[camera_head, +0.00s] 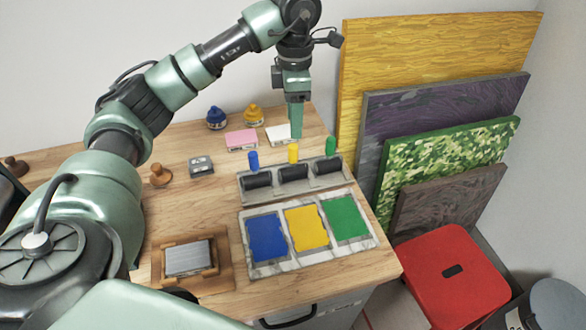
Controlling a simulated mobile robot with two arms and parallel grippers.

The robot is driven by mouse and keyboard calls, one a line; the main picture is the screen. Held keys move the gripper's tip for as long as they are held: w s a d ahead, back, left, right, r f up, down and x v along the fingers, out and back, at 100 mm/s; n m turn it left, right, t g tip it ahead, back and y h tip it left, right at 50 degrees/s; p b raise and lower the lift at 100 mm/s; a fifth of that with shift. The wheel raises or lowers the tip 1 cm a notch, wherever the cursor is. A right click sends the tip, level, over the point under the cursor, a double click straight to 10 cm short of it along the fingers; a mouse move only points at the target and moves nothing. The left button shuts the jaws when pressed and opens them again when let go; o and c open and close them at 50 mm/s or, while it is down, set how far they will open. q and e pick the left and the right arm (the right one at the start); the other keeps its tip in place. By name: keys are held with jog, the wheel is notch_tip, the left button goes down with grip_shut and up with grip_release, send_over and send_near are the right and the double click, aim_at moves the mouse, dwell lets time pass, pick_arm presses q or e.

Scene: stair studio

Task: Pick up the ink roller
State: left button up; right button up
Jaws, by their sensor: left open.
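Three ink rollers with black cylinders lie side by side in a grey rack (318,191) on the wooden table. The blue-handled roller (256,180) is at the left, the yellow-handled roller (293,172) in the middle and the green-handled roller (327,166) at the right. My left gripper (297,136) is open and points down just behind the yellow handle in the picture. Its fingers look edge-on, and I cannot tell its exact height over the table. Nothing shows between the fingers. My right gripper is not in view.
An ink tray (370,243) with blue, yellow and green pads lies in front of the rack. Behind are a pink block (241,140), a white block (278,133) and ink bottles (216,118). Painted panels (440,55) lean at the right, near a red stool (455,275).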

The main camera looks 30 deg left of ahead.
aim_at(293, 146)
pick_arm(q)
jog(key=shift+s+f+b, duration=0.1)
jog(key=shift+f+b, duration=0.3)
jog(key=shift+f, duration=0.55)
jog(key=f, duration=0.2)
jog(key=f+p, duration=0.1)
jog(key=f, duration=0.1)
jog(key=f+p, duration=0.1)
jog(key=f, duration=0.1)
jog(key=shift+s+f, duration=0.25)
jog(key=shift+f, duration=0.5)
jog(key=shift+c, duration=0.9)
jog(key=shift+w, duration=0.1)
grip_shut()
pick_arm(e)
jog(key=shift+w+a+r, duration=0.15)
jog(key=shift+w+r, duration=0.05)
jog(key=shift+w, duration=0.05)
